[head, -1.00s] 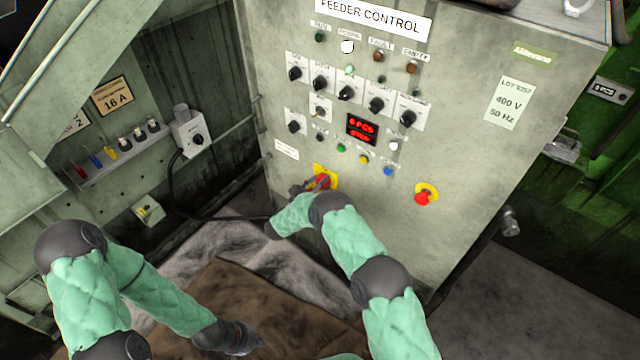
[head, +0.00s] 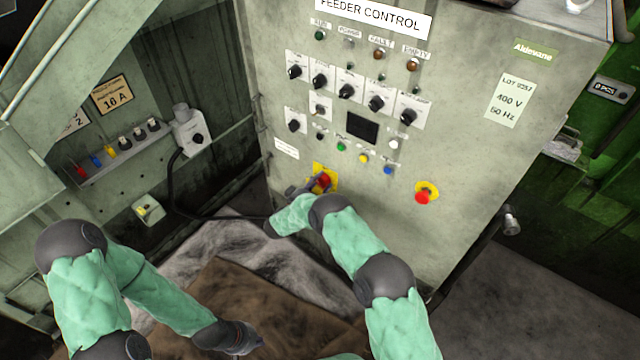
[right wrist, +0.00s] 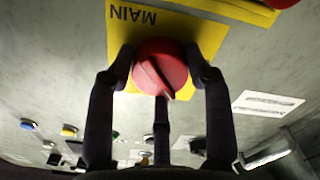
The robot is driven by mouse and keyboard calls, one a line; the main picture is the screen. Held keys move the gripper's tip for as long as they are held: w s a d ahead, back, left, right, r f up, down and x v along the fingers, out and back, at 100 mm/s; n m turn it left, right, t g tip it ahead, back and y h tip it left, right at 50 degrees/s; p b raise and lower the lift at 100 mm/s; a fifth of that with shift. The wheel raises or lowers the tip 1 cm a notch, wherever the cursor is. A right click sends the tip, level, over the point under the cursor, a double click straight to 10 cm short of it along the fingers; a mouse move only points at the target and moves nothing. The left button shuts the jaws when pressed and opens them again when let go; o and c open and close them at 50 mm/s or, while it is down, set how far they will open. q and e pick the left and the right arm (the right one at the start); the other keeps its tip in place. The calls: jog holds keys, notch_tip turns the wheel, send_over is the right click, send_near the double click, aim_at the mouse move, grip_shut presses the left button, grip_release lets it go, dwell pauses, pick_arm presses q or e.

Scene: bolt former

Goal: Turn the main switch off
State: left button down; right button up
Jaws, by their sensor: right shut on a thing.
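The main switch is a red rotary knob (right wrist: 160,68) on a yellow plate (right wrist: 205,38) lettered MAIN, shown upside down in the right wrist view. In the head view the red knob (head: 323,181) is low on the grey feeder control cabinet (head: 455,130), partly hidden by my right gripper (head: 304,188). In the right wrist view my right gripper (right wrist: 160,75) has a finger on each side of the knob and is shut on it. My left gripper (head: 250,342) is low, over the brown mat, away from the cabinet; its finger opening is too small to tell.
A red emergency button (head: 423,197) on a yellow ring is right of the switch. Several selector knobs and small buttons sit above. The display (head: 362,127) is dark. A socket box (head: 190,133) with a black cable is on the left wall.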

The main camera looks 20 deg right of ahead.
jog(key=n, duration=0.1)
jog(key=r+n, duration=0.1)
jog(key=n, duration=0.1)
jog(key=w+n, duration=0.1)
jog(key=n, duration=0.1)
jog(key=shift+a+r, duration=0.1)
jog(key=shift+r, duration=0.05)
jog(key=shift+o, duration=0.3)
jog(key=shift+a+f+n, duration=0.1)
jog(key=shift+f+n, duration=0.1)
jog(key=shift+n, duration=1.8)
jog(key=shift+f, duration=0.1)
jog(key=shift+s, duration=0.1)
jog(key=o, duration=1.1)
jog(key=shift+f, duration=0.1)
jog(key=shift+a+f, duration=0.1)
jog(key=shift+f, duration=0.05)
